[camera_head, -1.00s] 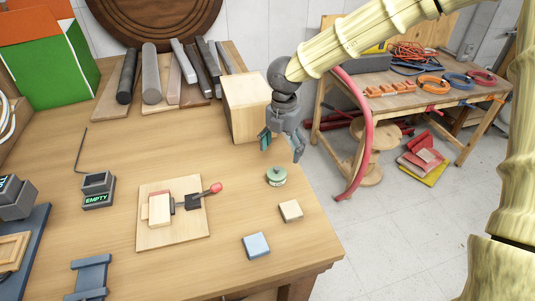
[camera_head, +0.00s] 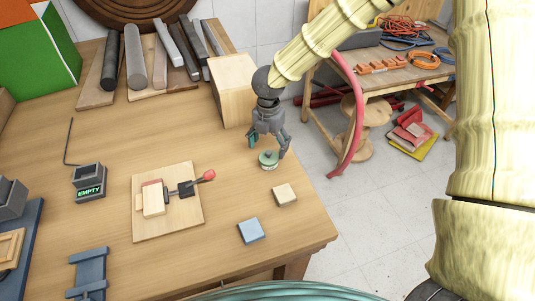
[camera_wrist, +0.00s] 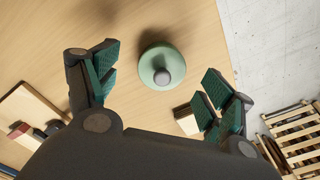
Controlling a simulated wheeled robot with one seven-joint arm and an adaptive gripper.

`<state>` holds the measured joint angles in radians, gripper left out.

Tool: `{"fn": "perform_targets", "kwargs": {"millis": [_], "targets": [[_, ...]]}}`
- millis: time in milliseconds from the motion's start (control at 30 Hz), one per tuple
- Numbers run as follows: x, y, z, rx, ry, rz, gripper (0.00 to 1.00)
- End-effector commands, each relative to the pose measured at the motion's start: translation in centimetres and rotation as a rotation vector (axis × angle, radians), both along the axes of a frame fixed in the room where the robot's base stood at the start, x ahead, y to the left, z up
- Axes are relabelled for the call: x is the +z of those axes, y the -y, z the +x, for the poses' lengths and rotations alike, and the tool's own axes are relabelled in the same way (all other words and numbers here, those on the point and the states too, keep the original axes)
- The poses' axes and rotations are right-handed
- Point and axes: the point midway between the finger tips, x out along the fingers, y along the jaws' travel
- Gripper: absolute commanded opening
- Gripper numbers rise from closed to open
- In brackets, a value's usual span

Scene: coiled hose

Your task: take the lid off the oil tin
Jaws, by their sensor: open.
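The oil tin (camera_head: 269,166) is a small round light-green tin on the right part of the wooden table. Its green lid (camera_head: 268,157) has a small knob on top and sits on the tin. In the wrist view the lid (camera_wrist: 153,62) shows from above with its grey knob (camera_wrist: 163,76) in the middle. My gripper (camera_head: 268,146) is open and points down just above the lid. In the wrist view my gripper (camera_wrist: 158,88) has its green-padded fingers spread to either side of the lid, apart from it.
A cream block (camera_head: 285,195) and a blue block (camera_head: 251,231) lie in front of the tin. A board with a red-knobbed toggle clamp (camera_head: 167,201) is to the left. A large wooden block (camera_head: 233,92) stands behind. The table's right edge is close.

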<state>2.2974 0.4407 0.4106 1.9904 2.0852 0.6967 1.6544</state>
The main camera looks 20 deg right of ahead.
Motion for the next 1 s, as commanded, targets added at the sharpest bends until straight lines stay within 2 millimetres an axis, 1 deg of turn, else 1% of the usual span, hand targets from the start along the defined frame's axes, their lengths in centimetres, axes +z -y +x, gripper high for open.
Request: {"fn": "perform_targets", "kwargs": {"millis": [33,100,200,300,433,600,667,800,867,1000], "targets": [[-0.1,-0.1,-0.2,0.001,-0.001,-0.001,0.82],[-0.9,-0.1,-0.3,0.0,0.0,-0.001,0.82],[-2.1,0.0,-0.1,-0.001,-0.001,-0.001,0.82],[-2.8,-0.1,0.0,0.0,-0.001,0.001,0.82],[-3.2,-0.1,0.0,0.001,-0.001,0.001,0.82],[-3.2,-0.1,0.0,0.001,0.001,0.001,0.82],[-3.1,-0.1,0.0,0.001,0.001,0.001,0.73],[-3.1,-0.1,0.0,0.0,0.001,0.001,0.47],[-3.2,-0.1,0.0,0.0,0.001,0.001,0.38],[-3.2,-0.1,0.0,0.0,-0.001,0.001,0.37]]}}
